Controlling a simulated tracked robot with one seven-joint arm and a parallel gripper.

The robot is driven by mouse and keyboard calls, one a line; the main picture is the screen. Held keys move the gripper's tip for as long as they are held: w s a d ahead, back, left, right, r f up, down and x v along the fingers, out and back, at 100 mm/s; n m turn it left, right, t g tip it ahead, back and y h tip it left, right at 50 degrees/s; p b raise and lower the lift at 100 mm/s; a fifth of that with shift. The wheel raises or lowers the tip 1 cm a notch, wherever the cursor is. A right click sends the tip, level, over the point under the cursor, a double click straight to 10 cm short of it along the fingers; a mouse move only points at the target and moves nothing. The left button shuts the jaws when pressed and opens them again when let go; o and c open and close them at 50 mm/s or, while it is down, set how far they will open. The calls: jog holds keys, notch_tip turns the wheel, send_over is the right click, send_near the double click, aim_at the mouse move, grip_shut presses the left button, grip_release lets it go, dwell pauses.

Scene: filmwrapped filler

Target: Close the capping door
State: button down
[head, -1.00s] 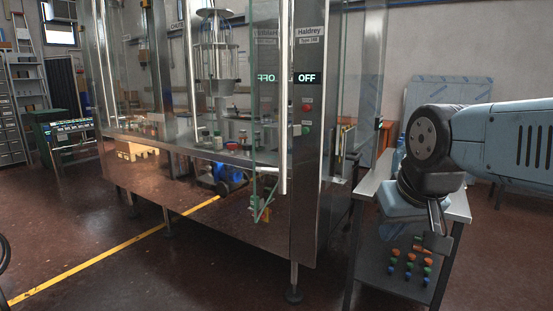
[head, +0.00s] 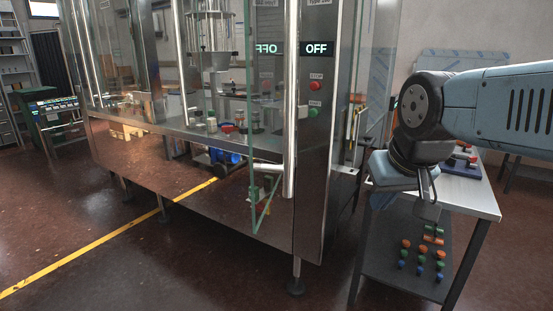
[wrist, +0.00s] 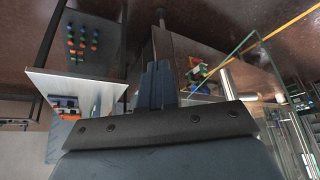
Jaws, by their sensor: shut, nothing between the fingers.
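The capping door is a clear glass panel (head: 267,190) with greenish edges and a long vertical metal handle (head: 290,100). It stands open, swung out from the front of the filling machine. In the wrist view the glass door (wrist: 228,62) shows at the right, apart from my fingers. My gripper (head: 430,198) hangs to the right of the door and the control column, in front of the side table. Its two fingers (wrist: 158,82) are shut together and empty in the wrist view.
The machine's control column (head: 313,150) shows OFF, with red and green buttons. A side table (head: 470,190) with coloured caps on its lower shelf stands beside my gripper. A yellow line (head: 110,240) crosses the dark floor, which is clear at front left.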

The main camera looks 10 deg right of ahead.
jog(key=w+a+r+m+g+y, duration=0.25)
jog(key=w+a+y, duration=0.2)
jog(key=w, duration=0.55)
jog(key=m+y, duration=0.1)
jog(key=y, duration=0.4)
send_near(267, 168)
jog(key=f, duration=0.2)
jog(key=a+f, duration=0.1)
jog(key=shift+s+f+h, duration=0.1)
jog(key=shift+f+h, duration=0.15)
jog(key=shift+f, duration=0.1)
jog(key=shift+w+a+r, duration=0.1)
jog(key=shift+w+a, duration=0.05)
jog(key=shift+a, duration=0.4)
jog(key=shift+w+a+r, duration=0.1)
jog(key=shift+w+a, duration=0.1)
jog(key=shift+a, duration=0.35)
jog(key=shift+w+a, duration=0.25)
jog(key=shift+a, duration=0.45)
